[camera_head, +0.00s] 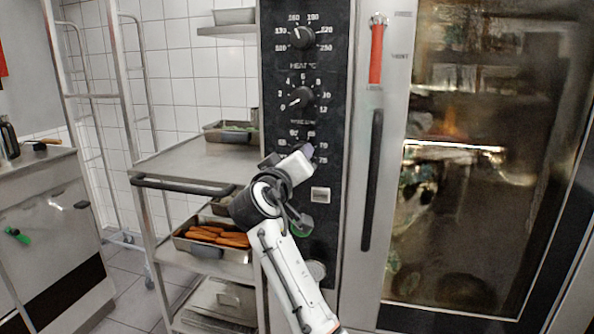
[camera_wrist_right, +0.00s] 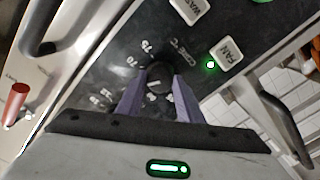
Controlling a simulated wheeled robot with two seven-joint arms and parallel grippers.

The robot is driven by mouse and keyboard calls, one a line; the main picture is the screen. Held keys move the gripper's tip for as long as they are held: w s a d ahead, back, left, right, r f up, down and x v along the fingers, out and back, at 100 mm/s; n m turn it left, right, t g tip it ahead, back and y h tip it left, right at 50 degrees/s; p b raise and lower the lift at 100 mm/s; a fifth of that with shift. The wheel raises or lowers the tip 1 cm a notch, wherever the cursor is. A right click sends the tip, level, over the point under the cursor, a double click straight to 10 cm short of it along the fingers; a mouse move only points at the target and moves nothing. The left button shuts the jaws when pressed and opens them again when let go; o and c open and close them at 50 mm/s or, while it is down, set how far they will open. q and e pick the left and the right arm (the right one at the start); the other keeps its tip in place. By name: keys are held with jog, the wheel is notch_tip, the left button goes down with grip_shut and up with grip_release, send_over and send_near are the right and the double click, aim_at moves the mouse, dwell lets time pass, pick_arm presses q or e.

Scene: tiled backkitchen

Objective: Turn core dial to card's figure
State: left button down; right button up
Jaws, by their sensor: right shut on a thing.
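The core dial (camera_wrist_right: 158,78) is a black round knob on the dark panel, with white figures around it, 70 and 75 among them. A pale mark shows on the knob; I cannot tell which figure it points at. My right gripper (camera_wrist_right: 158,88) has its two purple fingers closed on the knob's sides. In the head view the right gripper (camera_head: 298,158) reaches the lower panel and hides the dial. I cannot make out a card in either view. My left gripper is not in view.
Two other dials, upper (camera_head: 303,38) and middle (camera_head: 302,98), sit above on the panel. The oven handle (camera_head: 372,180) and red lever (camera_head: 376,55) are to the right. A steel trolley (camera_head: 185,163) with trays stands left. A green light (camera_wrist_right: 211,65) glows beside the fan button (camera_wrist_right: 229,53).

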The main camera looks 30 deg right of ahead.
pick_arm(q)
jog(key=b, duration=0.1)
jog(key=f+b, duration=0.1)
jog(key=b, duration=0.1)
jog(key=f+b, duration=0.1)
jog(key=b, duration=0.1)
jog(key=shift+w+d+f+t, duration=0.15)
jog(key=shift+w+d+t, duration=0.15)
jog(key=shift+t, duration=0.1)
pick_arm(e)
jog(key=m, duration=0.7)
jog(key=shift+f, duration=0.2)
jog(key=shift+m, duration=0.3)
jog(key=o, duration=1.1)
jog(key=shift+r, duration=0.15)
jog(key=shift+c, duration=0.2)
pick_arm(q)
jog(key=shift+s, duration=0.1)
pick_arm(e)
jog(key=v, duration=0.7)
jog(key=shift+s+a, duration=0.15)
jog(key=shift+a, duration=0.1)
